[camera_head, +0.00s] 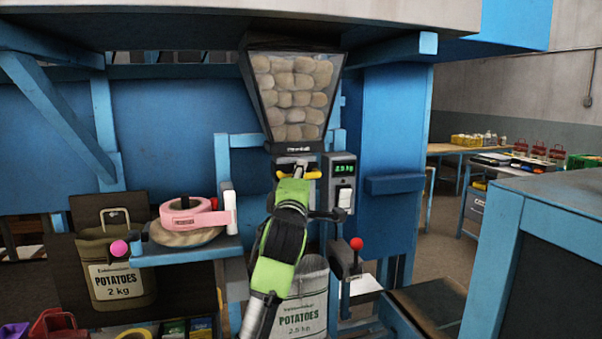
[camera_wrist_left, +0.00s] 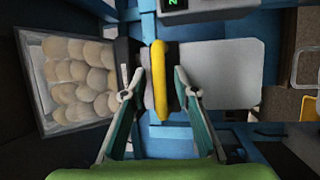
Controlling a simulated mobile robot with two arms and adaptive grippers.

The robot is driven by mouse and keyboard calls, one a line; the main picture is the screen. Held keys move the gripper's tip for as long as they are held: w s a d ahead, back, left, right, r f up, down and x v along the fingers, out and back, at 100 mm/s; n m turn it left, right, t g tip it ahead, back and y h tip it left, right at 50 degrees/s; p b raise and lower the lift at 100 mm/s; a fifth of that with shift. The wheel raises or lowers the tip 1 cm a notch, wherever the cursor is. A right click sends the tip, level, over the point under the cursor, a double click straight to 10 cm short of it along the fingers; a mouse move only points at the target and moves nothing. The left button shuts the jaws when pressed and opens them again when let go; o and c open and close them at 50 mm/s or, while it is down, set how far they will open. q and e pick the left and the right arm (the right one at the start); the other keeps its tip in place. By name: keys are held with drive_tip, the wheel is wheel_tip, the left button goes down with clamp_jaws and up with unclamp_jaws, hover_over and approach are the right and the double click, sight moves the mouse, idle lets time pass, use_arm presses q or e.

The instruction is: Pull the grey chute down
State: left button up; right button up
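The hopper's yellow bar (camera_head: 295,176) is at the hopper mouth, and in the left wrist view the yellow bar (camera_wrist_left: 159,82) stands between my fingers. Beside it is a smooth pale grey panel (camera_wrist_left: 228,75), which looks like the grey chute; in the head view my arm hides most of that area. My left gripper (camera_head: 298,172) reaches up to the bar. In the left wrist view the left gripper (camera_wrist_left: 158,82) has its fingers apart, one on each side of the bar, with no clear contact on the bar itself. My right gripper is in neither view.
The potato-filled hopper (camera_head: 292,95) is above. A grey potato sack (camera_head: 308,295) hangs below, partly behind my arm. A control box with a display (camera_head: 342,185) and a red-knobbed lever (camera_head: 356,244) are close on the right. A shelf with pink tape (camera_head: 190,218) is on the left.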

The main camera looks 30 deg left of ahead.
use_arm(q)
drive_tip(key=shift+w, duration=0.1)
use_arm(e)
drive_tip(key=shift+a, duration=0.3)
